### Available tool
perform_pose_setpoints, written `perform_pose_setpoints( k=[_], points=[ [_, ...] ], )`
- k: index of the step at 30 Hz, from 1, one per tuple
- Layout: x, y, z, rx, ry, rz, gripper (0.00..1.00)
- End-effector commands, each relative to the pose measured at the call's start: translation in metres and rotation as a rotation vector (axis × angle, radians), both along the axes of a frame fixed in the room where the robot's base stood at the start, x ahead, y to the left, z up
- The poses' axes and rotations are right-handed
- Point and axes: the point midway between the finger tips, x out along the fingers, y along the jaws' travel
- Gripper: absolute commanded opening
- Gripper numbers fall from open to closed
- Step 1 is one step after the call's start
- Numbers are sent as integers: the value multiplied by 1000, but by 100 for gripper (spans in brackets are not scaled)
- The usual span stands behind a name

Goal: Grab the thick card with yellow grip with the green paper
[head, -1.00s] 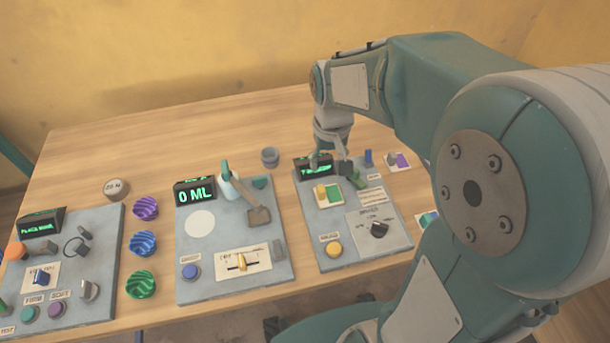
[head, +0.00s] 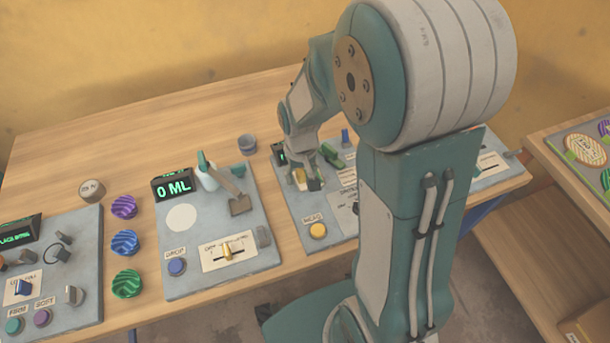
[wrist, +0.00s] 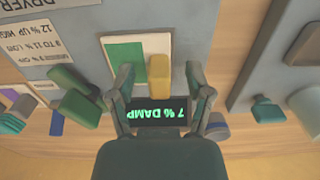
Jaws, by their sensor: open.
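The thick card (wrist: 118,46) has a green and white face and a yellow grip (wrist: 158,80). It lies on the grey dryer panel in the wrist view. In the head view the yellow grip (head: 299,176) shows beside my gripper, and the rest of the card is mostly hidden. My gripper (wrist: 160,74) is open in the wrist view, with one finger on each side of the yellow grip. Gaps show between the fingers and the grip, so it holds nothing. My gripper (head: 306,182) is low over the panel in the head view.
A display reading "7 % DAMP" (wrist: 158,113) sits close beyond the fingers. A green block-shaped part (wrist: 75,97) is beside the left finger. A yellow button (head: 318,231) is on the same panel. The panel with the "0 ML" display (head: 174,190) stands to the left.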

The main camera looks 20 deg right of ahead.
Motion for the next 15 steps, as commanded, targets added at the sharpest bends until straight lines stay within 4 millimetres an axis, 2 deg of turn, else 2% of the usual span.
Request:
perform_pose_setpoints(
  k=[6,7,8,9,11,15],
  points=[
    [0,0,-1,0,-1,0,66],
    [0,0,-1,0,-1,0,57],
    [0,0,-1,0,-1,0,43],
    [0,0,-1,0,-1,0,26],
    [0,0,-1,0,-1,0,0],
    [0,0,-1,0,0,0,0]
  ],
)
